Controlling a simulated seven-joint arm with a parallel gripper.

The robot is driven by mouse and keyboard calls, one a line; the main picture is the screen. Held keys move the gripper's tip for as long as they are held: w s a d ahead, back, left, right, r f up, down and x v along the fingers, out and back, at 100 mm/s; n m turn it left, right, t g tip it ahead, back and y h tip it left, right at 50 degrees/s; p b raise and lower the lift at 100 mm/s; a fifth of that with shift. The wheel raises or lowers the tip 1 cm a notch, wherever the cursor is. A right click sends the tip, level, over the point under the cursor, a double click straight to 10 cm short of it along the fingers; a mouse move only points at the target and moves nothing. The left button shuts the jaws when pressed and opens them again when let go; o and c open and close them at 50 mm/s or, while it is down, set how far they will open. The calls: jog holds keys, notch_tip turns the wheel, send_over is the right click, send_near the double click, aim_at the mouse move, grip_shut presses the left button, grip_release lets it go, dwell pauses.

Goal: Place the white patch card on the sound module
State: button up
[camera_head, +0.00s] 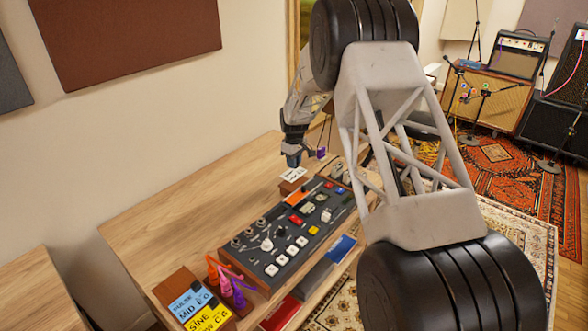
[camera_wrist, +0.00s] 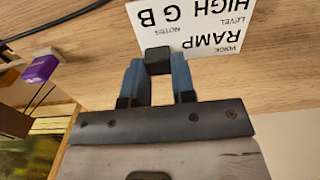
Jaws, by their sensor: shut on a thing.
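The white patch card (camera_wrist: 205,30) has black print reading RAMP, HIGH, G B, upside down in the wrist view. A black tab (camera_wrist: 158,60) sits at its edge. My gripper (camera_wrist: 158,72) has blue fingers shut on this tab. In the head view my gripper (camera_head: 292,161) is at the far end of the table, just above the white card (camera_head: 293,174). The sound module (camera_head: 265,244) is a dark console with knobs, white buttons and coloured keys, nearer than the gripper. Part of my arm covers its right side.
A wooden block (camera_head: 288,187) sits at the module's far end, below the card. A wooden holder (camera_head: 229,324) with blue and yellow cards, and orange, pink and purple plugs (camera_head: 225,283), lie at the near end. A small purple object (camera_head: 321,153) is right of my gripper. Table left is clear.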

jog(key=shift+f, duration=1.7)
jog(key=shift+f, duration=0.15)
jog(key=o, duration=0.9)
notch_tip(320, 180, up, 12)
jog(key=shift+r, duration=0.15)
jog(key=shift+r, duration=0.1)
